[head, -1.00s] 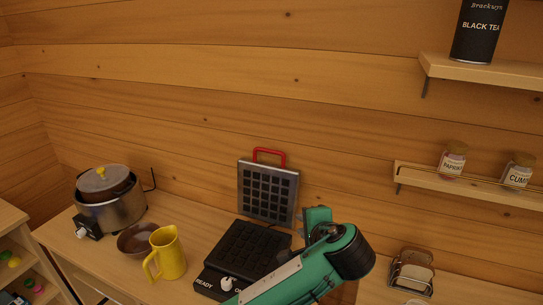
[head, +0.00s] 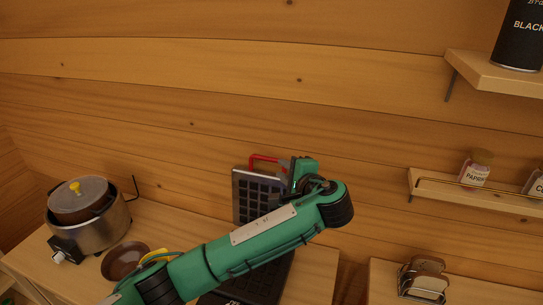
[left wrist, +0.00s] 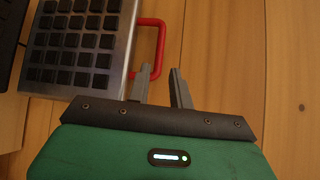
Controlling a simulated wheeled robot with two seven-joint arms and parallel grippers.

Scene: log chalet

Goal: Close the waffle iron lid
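The waffle iron's lid (head: 243,192) stands open and upright near the log wall, its gridded inner face showing. Its red handle (head: 262,159) is on the top edge. The dark base (head: 262,278) lies below, largely hidden by my left arm. My left gripper (head: 285,166) is at the lid's upper right, close by the handle. I cannot tell whether a finger touches the handle. My right gripper is out of view.
A steel pot cooker (head: 92,227) and a brown bowl (head: 124,261) stand on the counter at left. A toast rack (head: 424,279) is at lower right. Wall shelves at right hold a spice jar (head: 475,170) and a black tin (head: 521,38).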

